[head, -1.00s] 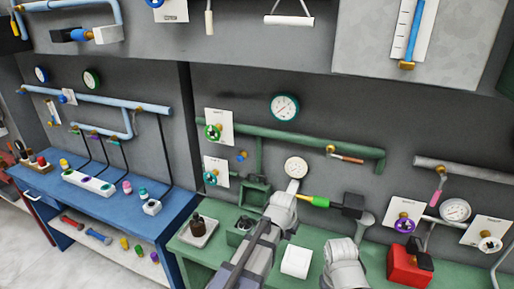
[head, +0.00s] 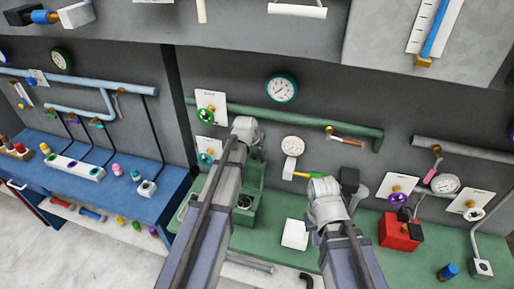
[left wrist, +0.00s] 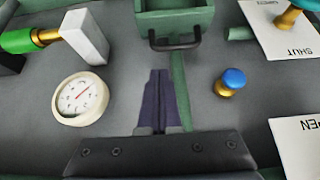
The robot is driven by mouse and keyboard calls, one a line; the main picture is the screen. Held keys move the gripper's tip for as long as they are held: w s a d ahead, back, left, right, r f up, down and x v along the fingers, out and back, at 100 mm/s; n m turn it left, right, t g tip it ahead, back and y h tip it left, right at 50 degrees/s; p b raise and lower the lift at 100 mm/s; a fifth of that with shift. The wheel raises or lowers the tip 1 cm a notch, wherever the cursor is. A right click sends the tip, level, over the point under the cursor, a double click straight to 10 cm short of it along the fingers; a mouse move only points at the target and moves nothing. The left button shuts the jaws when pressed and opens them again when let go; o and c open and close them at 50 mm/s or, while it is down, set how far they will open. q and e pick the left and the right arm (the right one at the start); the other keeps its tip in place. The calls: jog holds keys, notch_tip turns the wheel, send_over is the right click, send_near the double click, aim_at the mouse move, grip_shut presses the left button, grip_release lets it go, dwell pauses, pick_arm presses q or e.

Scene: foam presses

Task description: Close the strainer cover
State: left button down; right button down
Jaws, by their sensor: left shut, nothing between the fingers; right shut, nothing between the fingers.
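The strainer is a green box-like body (head: 247,213) on the green bench, with a dark round opening showing at its top. Its green cover (head: 253,174) stands raised at the back, partly hidden by my left arm. In the left wrist view the cover (left wrist: 176,20) shows at the top edge with a dark bar handle (left wrist: 175,43). My left gripper (left wrist: 158,72) is shut and empty, its fingertips pointing toward the handle but appearing apart from it. It is hidden in the head view. My right arm's wrist is in the head view, but its gripper is hidden.
A blue-capped knob (left wrist: 233,78) sits on the wall near my left fingers. A white block (head: 295,234) and a red box (head: 399,232) stand on the bench (head: 268,238).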

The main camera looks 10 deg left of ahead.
pick_arm(q)
jog(key=b, duration=0.7)
send_over(260, 161)
notch_tip(260, 161, down, 7)
jog(key=shift+w+f, duration=0.15)
jog(key=shift+d, duration=0.15)
